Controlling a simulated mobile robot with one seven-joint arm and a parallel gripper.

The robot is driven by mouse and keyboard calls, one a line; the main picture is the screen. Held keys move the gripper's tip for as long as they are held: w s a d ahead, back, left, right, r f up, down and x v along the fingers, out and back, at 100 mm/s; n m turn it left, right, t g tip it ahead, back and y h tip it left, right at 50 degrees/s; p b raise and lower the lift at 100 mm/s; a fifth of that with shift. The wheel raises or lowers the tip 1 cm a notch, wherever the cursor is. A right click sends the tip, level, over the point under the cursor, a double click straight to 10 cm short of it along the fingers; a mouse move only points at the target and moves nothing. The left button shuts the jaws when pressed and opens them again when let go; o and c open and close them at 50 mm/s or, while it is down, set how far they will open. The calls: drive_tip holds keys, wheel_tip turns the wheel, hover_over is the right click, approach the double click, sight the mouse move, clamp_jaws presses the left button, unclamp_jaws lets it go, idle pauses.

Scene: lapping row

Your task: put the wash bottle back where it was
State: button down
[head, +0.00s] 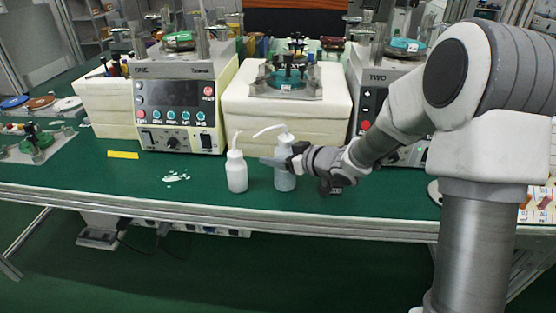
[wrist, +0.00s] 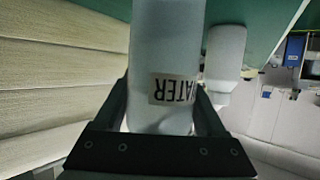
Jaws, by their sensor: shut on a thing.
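A wash bottle (head: 285,180) with a bent spout stands upright in my gripper (head: 284,162) at the front middle of the green bench. In the wrist view my gripper (wrist: 161,98) has a finger on each side of this bottle (wrist: 158,45), whose label reads WATER upside down. My gripper is shut on it. I cannot tell whether its base touches the bench. A second white wash bottle (head: 237,174) stands just left of it in the head view, apart from it. It also shows in the wrist view (wrist: 225,55).
Behind the bottles is a cream block (head: 285,108) with a fixture on top. Lapping machines (head: 178,108) (head: 372,105) stand either side. A white spill or paper patch (head: 176,177) and a yellow strip (head: 123,155) lie left on the bench (head: 80,175). The front-left bench is mostly clear.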

drive_tip(key=shift+f, duration=0.1)
unclamp_jaws()
